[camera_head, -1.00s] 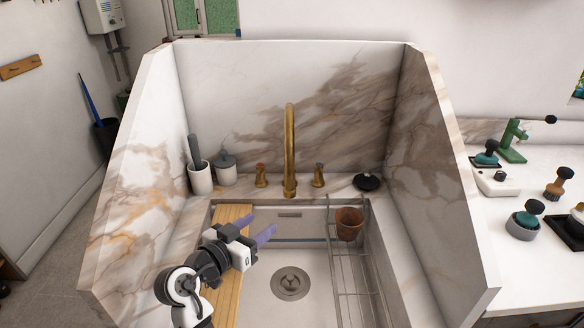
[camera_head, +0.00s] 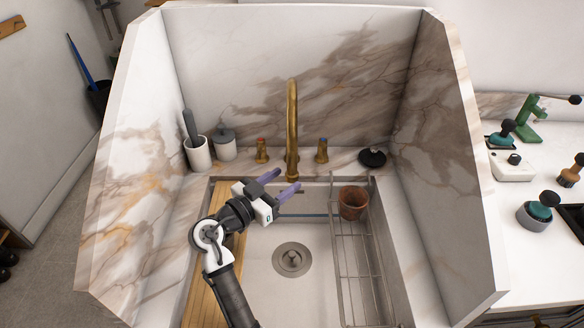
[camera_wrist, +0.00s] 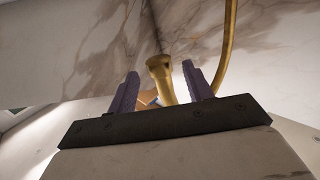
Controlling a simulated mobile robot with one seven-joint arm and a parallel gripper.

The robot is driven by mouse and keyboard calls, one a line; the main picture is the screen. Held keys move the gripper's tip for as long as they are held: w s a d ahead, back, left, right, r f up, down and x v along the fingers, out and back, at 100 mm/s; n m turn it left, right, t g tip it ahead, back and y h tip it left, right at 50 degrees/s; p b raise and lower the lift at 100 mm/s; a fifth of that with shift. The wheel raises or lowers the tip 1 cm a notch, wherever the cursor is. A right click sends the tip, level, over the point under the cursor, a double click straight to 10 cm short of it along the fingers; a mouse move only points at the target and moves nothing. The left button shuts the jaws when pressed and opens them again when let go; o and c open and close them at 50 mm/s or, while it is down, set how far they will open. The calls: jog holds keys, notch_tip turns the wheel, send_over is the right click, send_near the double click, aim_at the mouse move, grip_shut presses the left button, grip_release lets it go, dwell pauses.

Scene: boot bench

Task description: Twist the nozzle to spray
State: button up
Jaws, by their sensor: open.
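The brass faucet (camera_head: 292,125) stands upright at the back of the sink, its tall spout curving forward. In the wrist view its flared nozzle end (camera_wrist: 159,64) shows between the two purple fingers, with bare gaps on both sides. My gripper (camera_head: 284,181) is open and empty, above the sink's rear left part, just in front of and below the spout. My gripper also shows in the wrist view (camera_wrist: 160,70). How far the nozzle lies beyond the fingertips is hard to tell.
Two brass handles, left (camera_head: 262,150) and right (camera_head: 321,150), flank the faucet. A wooden board (camera_head: 203,290) lies along the sink's left side. A wire rack (camera_head: 346,270) with a terracotta pot (camera_head: 353,202) is at right. Marble walls (camera_head: 445,150) enclose the sink.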

aim_at(287, 179)
jog(key=shift+p+x, duration=0.5)
jog(key=shift+x, duration=1.4)
jog(key=c, duration=1)
jog(key=shift+o, duration=0.2)
